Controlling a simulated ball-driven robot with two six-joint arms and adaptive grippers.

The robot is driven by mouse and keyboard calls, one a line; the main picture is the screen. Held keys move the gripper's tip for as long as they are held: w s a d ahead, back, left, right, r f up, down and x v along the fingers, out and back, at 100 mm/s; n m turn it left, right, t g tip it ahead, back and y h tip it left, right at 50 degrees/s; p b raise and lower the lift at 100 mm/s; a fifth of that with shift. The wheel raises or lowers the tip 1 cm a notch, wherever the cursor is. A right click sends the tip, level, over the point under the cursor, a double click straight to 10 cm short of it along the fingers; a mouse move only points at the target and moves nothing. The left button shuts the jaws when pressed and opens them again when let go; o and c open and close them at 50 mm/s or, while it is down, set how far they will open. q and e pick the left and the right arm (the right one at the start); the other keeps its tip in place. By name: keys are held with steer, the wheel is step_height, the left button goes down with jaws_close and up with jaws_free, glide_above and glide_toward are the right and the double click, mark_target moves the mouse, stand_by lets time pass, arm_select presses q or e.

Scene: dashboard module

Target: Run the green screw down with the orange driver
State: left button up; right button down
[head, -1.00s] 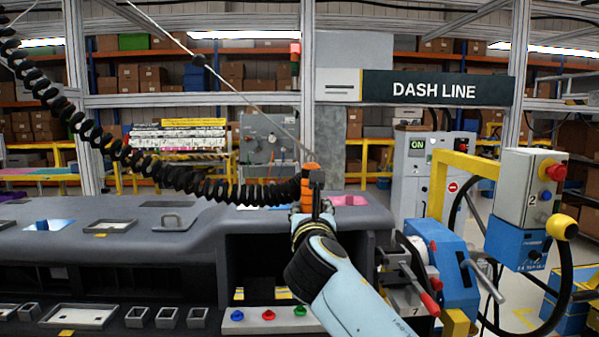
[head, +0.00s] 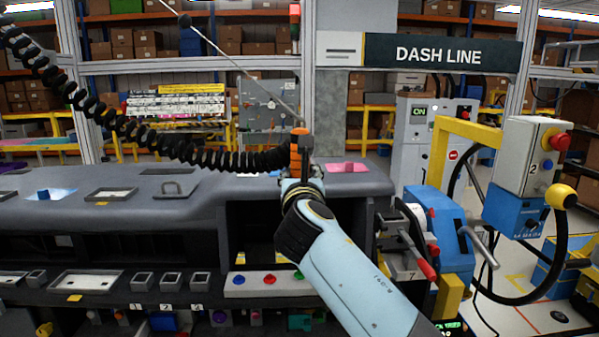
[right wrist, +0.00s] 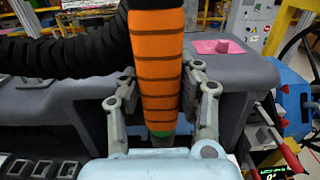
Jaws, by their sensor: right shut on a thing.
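The orange driver (head: 297,150) hangs upright on a black coiled hose in the head view. It fills the middle of the right wrist view (right wrist: 157,60), with dark rings around its body. My right gripper (head: 302,185) is shut on it, with one finger on each side (right wrist: 160,105). A bit of green (right wrist: 161,133) shows at the driver's lower end; I cannot tell whether it is part of the driver. A green round piece (head: 299,275), possibly the green screw, sits on a pale strip right of a red and a blue one, partly by my right arm. My left gripper is not in view.
The grey dashboard module (head: 130,205) spans the left and middle, with an open bay below the driver. A pink pad (head: 347,167) lies on its top right. A blue clamp with a red-tipped lever (head: 428,268) and a yellow-framed control box (head: 530,170) stand at right.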

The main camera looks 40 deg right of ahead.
steer(key=shift+f+b, duration=1.65)
steer(key=shift+f, duration=0.9)
steer(key=shift+s+f+b, duration=0.1)
steer(key=shift+f+b, duration=0.2)
steer(key=shift+f, duration=0.5)
stand_by(0.6)
steer(key=shift+f+p, duration=0.55)
steer(key=shift+p, duration=0.05)
stand_by(3.0)
